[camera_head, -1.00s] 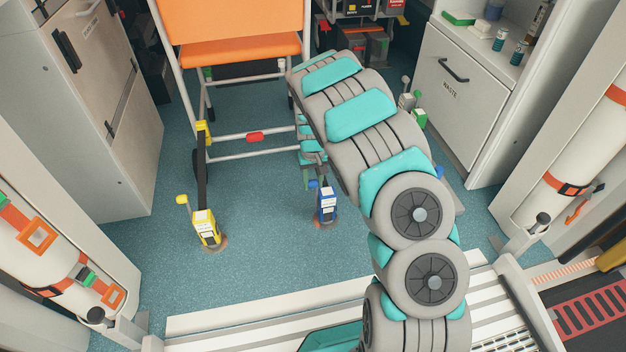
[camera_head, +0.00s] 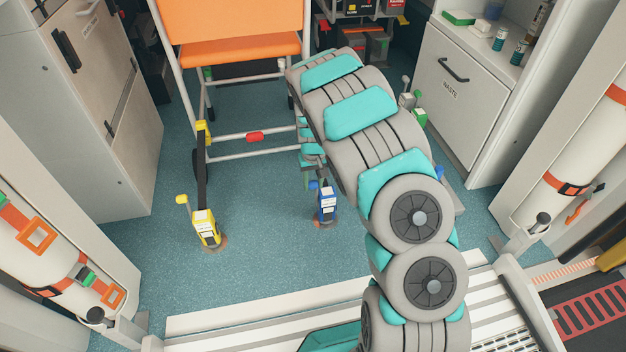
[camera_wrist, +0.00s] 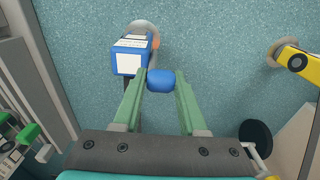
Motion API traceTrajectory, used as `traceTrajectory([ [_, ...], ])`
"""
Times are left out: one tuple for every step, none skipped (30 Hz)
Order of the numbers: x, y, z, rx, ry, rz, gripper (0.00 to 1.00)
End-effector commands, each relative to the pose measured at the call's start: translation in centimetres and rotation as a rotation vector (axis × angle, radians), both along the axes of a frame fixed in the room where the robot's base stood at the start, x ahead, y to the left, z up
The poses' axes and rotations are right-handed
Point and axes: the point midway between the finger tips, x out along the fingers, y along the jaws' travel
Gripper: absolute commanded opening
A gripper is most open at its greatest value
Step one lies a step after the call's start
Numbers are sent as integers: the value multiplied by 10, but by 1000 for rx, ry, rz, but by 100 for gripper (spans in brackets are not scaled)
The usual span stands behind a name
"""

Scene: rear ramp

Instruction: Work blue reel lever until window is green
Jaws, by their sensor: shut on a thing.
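The blue reel (camera_head: 326,206) stands on the floor in the head view, beside the end of my arm. The wrist view shows its blue body (camera_wrist: 130,60) with a white label facing me. The blue lever knob (camera_wrist: 160,81) sits between the fingertips of my gripper (camera_wrist: 161,84), whose green fingers are shut on it. In the head view my arm hides most of the gripper. I cannot make out the window or its colour in either view.
A yellow reel (camera_head: 206,228) with its own lever stands to the left. A green reel (camera_head: 419,118) is to the right, behind my arm. An orange chair (camera_head: 240,50) with a white frame stands behind. The floor between the yellow and blue reels is clear.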

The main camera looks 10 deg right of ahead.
Motion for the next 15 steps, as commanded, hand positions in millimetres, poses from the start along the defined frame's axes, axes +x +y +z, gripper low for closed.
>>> traceTrajectory([
  [-2, 1, 1, 0, -14, 2, 0],
  [-5, 1, 0, 0, -21, 1, 0],
  [-6, 1, 0, 0, -37, 0, 0],
  [-7, 1, 1, 0, -51, 1, 0],
  [-9, 1, 0, 0, -61, 1, 0],
  [-12, 2, -1, 1, -77, 1, 0],
  [-14, 1, -2, 1, -90, 0, 0],
  [-15, 2, -2, 1, -103, 1, 0],
  [-17, 2, -2, 2, -125, 1, 0],
  [-20, 2, -3, 2, -139, -1, 0],
  [-22, 2, -3, 2, -152, 1, 0],
  [-23, 2, -3, 3, -177, 0, 0],
  [-26, 2, -3, 3, -191, 0, 0],
  [-28, 2, -4, 2, -206, 2, 0],
  [-32, 3, -6, 4, -224, 1, 0],
])
